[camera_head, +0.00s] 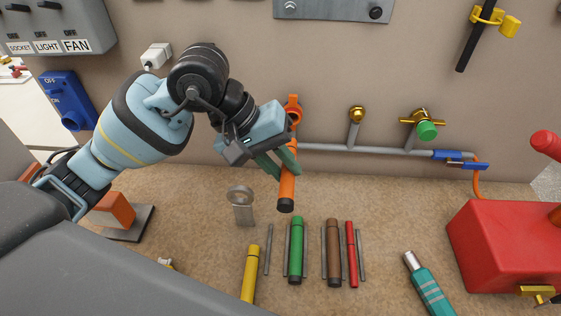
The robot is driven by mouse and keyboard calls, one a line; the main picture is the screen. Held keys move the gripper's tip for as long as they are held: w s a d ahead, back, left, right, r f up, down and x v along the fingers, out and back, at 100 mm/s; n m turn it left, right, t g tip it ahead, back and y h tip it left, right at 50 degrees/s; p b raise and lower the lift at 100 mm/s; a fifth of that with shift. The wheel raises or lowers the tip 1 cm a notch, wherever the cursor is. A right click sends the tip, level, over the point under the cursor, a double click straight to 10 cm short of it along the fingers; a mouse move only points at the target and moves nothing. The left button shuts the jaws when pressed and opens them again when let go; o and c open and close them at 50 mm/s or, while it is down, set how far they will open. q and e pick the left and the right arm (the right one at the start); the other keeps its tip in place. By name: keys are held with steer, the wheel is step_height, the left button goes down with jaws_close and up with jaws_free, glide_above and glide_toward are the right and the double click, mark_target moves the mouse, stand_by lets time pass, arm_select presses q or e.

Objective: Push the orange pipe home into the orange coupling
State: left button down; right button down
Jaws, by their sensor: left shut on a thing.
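The orange pipe (287,186) is held in my left gripper (288,160), whose green fingers are shut on its middle. Its dark end points down toward the front. The orange coupling (293,104) sits on the back wall, just above the gripper, at the left end of a grey pipe run. The pipe's upper end lies close to the coupling, but the gripper partly hides it, so I cannot tell how far in it sits. My right gripper is not in view.
Yellow (250,273), green (296,250), brown (333,252) and red (351,254) pipes lie on the worktop below. A grey ring stand (241,205) is near the left arm.

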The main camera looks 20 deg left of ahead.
arm_select(q)
steer(key=shift+w+a, duration=0.15)
steer(key=shift+w, duration=0.3)
steer(key=shift+w+a+f+b, duration=0.1)
steer(key=shift+w+a+b, duration=0.15)
steer(key=shift+w+b, duration=0.55)
steer(key=shift+w+a, duration=0.25)
steer(key=shift+w, duration=0.85)
steer(key=shift+w+a, duration=0.1)
steer(key=shift+w, duration=0.3)
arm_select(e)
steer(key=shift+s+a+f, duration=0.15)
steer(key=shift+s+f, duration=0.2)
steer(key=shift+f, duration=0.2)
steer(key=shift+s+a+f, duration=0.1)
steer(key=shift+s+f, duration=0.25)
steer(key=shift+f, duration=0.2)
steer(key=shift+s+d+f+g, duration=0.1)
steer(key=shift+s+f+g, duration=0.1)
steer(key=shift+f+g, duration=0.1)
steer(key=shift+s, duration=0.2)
